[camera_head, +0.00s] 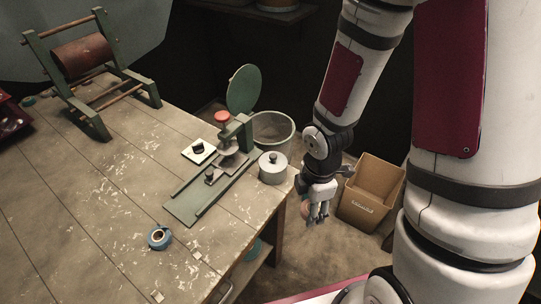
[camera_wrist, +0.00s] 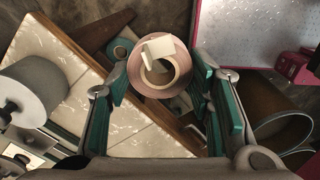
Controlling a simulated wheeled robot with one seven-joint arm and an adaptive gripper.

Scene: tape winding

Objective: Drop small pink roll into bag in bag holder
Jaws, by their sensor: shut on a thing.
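A small pink roll (camera_wrist: 153,88) with a pale core and a white piece across it sits between the fingers of my gripper (camera_wrist: 160,75) in the wrist view. The gripper is shut on the roll. In the head view my gripper (camera_head: 318,212) hangs just off the table's right edge, and part of the pink roll (camera_head: 305,209) shows at its left side. I cannot clearly make out a bag or bag holder in the head view. A round rim (camera_wrist: 282,117) shows at the lower right of the wrist view; I cannot tell whether it belongs to the bag holder.
An open cardboard box (camera_head: 372,192) stands on the floor right of my gripper. A grey bucket (camera_head: 278,125) stands behind the press.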

